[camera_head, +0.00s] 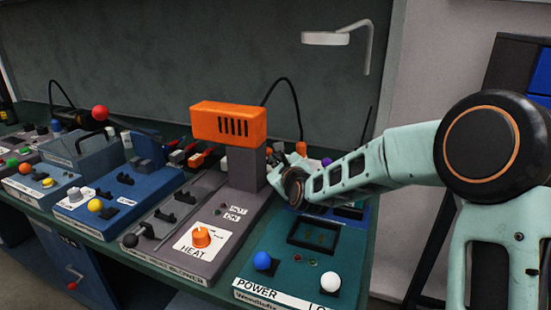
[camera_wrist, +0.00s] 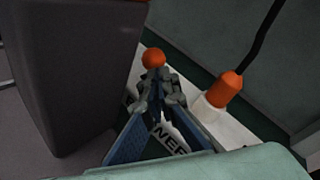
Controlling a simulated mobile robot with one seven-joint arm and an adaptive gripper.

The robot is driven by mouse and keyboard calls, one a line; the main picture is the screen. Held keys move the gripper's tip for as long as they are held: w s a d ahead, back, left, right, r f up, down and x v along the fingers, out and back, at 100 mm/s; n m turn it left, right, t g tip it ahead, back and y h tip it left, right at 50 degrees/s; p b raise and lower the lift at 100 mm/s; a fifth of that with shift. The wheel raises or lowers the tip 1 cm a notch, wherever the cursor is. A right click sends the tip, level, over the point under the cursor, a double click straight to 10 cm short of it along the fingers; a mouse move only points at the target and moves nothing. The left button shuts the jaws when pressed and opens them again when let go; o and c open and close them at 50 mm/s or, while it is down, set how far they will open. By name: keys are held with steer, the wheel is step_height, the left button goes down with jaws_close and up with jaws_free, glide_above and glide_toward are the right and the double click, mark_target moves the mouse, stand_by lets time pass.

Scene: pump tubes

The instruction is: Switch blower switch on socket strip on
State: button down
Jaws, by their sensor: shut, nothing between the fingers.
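In the wrist view, a pale socket strip (camera_wrist: 240,128) runs diagonally under my gripper, with partly hidden black lettering ending in "WER". A round orange knob (camera_wrist: 153,58) stands just beyond my fingertips. It looks like the tip of the blower switch; its lower part is hidden behind the fingers, and I cannot tell its position. My gripper (camera_wrist: 163,92) is shut and empty, its tips close to the knob; I cannot tell whether they touch. In the head view my gripper (camera_head: 277,173) is behind and right of the blower's grey column, partly hidden by my wrist.
An orange plug (camera_wrist: 229,86) with a black cable rises right of the fingers. The blower's grey column (camera_wrist: 75,70) stands close on the left. In the head view, the orange blower head (camera_head: 228,123) overhangs nearby, and a green power box (camera_head: 290,265) sits in front.

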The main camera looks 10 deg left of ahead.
steer(key=shift+w+r+g+p, duration=0.25)
steer(key=shift+r+g+p, duration=0.2)
steer(key=shift+p, duration=0.75)
steer(key=p, duration=0.1)
steer(key=r+m+g+p, duration=0.1)
steer(key=p, duration=0.1)
steer(key=shift+w+d+h, duration=0.15)
steer(key=shift+w+h, duration=0.15)
steer(key=shift+w, duration=0.1)
steer(key=w+r+m+g+p, duration=0.1)
steer(key=g+p, duration=0.1)
steer(key=p, duration=0.5)
steer(key=shift+w, duration=0.15)
steer(key=g+p, duration=0.1)
steer(key=p, duration=0.2)
steer(key=w+m+g+p, duration=0.1)
steer(key=p, duration=0.3)
steer(key=shift+w+r+p, duration=0.1)
steer(key=shift+r+p, duration=0.2)
steer(key=shift+d+f+b, duration=0.1)
steer(key=shift+f+b, duration=0.5)
steer(key=shift+b, duration=0.1)
steer(key=shift+r, duration=0.2)
steer(key=shift+r+p, duration=0.6)
steer(key=shift+r, duration=0.1)
